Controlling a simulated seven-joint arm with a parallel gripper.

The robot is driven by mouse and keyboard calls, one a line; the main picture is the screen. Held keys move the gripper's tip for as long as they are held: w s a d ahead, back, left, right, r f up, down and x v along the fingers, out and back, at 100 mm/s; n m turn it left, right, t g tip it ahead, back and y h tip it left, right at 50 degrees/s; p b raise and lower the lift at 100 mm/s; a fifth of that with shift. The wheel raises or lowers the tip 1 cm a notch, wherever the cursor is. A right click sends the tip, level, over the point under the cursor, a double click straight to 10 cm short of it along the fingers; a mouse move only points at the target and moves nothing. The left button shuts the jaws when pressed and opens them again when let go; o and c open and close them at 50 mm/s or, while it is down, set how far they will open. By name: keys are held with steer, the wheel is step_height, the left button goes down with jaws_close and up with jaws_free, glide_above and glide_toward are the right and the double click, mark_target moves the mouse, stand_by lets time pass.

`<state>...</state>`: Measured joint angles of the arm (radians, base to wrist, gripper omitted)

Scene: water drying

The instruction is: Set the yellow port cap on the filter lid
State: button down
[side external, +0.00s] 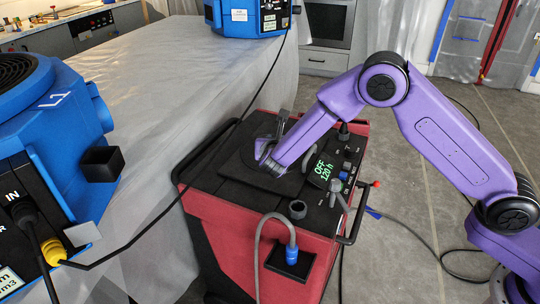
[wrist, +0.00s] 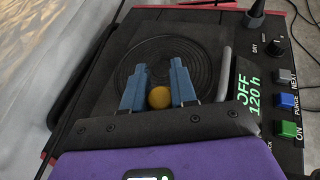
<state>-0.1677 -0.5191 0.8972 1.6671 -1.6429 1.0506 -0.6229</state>
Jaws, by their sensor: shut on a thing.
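The yellow port cap (wrist: 159,97) is a small round piece between the two blue fingers of my gripper (wrist: 158,70) in the wrist view. My gripper is shut on it. A dark square panel with concentric rings, which looks like the filter lid (wrist: 188,47), lies under and beyond the fingertips. In the side view my gripper (side external: 268,158) is low over this dark panel (side external: 238,172) on top of the red machine. The cap is hidden there. I cannot tell whether the cap touches the lid.
The red machine (side external: 245,235) has a lit display (side external: 323,170), buttons and a grey handle beside the panel. A grey hose with a blue connector (side external: 291,254) stands at its front. Blue machines (side external: 45,130) stand at the left and back (side external: 250,18). A black cable crosses the covered table.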

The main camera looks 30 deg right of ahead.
steer(key=shift+w+a+f, duration=0.15)
steer(key=shift+w+f, duration=0.35)
steer(key=shift+f, duration=0.1)
steer(key=shift+w+a+f, duration=0.15)
steer(key=shift+w+f, duration=0.3)
steer(key=shift+f, duration=0.15)
steer(key=shift+w+f, duration=0.15)
steer(key=shift+f, duration=1.55)
steer(key=shift+f, duration=0.1)
steer(key=c, duration=0.9)
jaws_free()
steer(key=shift+s+a+r, duration=0.25)
steer(key=v, duration=1.1)
steer(key=shift+s, duration=0.2)
steer(key=shift+r, duration=0.1)
